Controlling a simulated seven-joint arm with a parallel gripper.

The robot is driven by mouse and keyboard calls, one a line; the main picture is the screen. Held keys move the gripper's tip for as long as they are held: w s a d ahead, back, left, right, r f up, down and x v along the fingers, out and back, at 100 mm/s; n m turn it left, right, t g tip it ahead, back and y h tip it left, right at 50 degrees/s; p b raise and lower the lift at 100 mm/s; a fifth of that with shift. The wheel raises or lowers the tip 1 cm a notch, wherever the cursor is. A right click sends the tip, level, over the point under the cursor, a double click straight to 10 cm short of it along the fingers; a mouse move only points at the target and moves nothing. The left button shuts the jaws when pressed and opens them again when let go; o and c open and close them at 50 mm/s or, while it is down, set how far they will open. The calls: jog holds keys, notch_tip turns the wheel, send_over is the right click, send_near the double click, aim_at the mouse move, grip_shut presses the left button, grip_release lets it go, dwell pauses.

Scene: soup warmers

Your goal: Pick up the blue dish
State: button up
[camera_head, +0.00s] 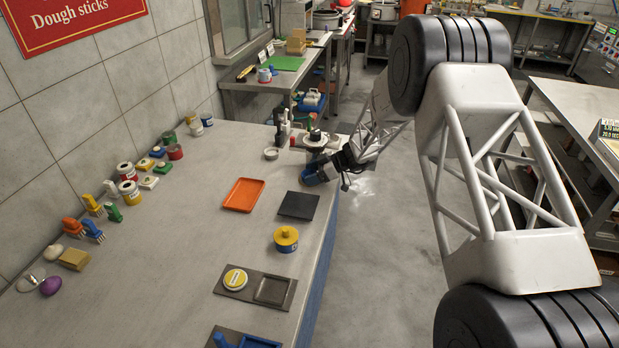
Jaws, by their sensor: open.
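A round blue object (310,173), which looks like the blue dish, is near the right edge of the grey counter, behind the black square plate. My gripper (328,166) is at its right side, low over the counter edge, with the arm reaching in from the right. The gripper is open. It is small and dark here and partly overlaps the blue object, so I cannot tell whether the fingers touch it or are around it.
An orange tray (243,195) and a black plate (298,205) lie in front. A yellow-lidded pot (286,239) stands nearer. Behind the gripper is a cluster of small equipment (314,138). Several tins and brushes line the wall. The counter's left middle is clear.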

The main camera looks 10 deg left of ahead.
dwell(0.3)
jog(key=c, duration=0.6)
jog(key=shift+c, duration=0.2)
jog(key=shift+r, duration=0.1)
jog(key=shift+r, duration=0.65)
jog(key=w+d, duration=0.1)
jog(key=d, duration=0.8)
jog(key=w+d, duration=0.2)
jog(key=d, duration=0.6)
jog(key=shift+w+d, duration=0.25)
jog(key=shift+d, duration=0.1)
